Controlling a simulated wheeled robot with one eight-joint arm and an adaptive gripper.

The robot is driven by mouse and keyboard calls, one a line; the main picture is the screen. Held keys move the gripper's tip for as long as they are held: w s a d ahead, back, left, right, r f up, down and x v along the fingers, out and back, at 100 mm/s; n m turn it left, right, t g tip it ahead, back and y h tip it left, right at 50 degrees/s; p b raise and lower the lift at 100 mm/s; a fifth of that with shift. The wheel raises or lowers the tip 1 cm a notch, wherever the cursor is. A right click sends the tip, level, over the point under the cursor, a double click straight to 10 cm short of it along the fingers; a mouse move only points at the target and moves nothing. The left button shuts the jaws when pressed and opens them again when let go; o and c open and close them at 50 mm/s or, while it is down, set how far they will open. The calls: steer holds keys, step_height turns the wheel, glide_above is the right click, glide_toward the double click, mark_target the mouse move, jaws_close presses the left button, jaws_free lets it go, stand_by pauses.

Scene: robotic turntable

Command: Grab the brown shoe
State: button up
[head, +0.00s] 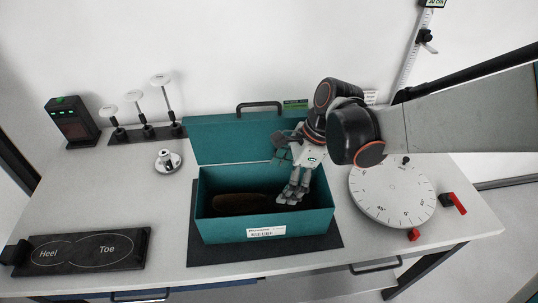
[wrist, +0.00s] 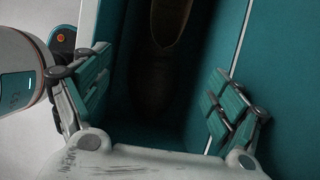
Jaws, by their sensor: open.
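The brown shoe (head: 240,203) lies inside the open teal box (head: 265,227), in its left and middle part and in shadow. In the wrist view the shoe (wrist: 168,25) shows at the top centre, dark and partly lost in shadow. My gripper (head: 288,197) reaches down into the right part of the box, to the right of the shoe. In the wrist view its two fingers (wrist: 158,95) are spread apart with nothing between their pads; the shoe lies beyond them. I cannot tell whether a finger touches the box wall.
The box stands on a dark mat (head: 325,241), its lid (head: 230,140) raised behind it. A round white dial turntable (head: 385,195) is at the right. A black Heel/Toe plate (head: 85,250) is at the front left. A small metal part (head: 168,161) and a rack of knobs (head: 145,133) stand behind.

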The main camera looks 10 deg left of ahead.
mark_target(264, 207)
steer(key=b+x, duration=0.9)
steer(key=x, duration=0.4)
steer(key=shift+w+a+f, duration=0.1)
steer(key=shift+f, duration=0.15)
steer(key=shift+r, duration=0.15)
steer(key=c, duration=1.1)
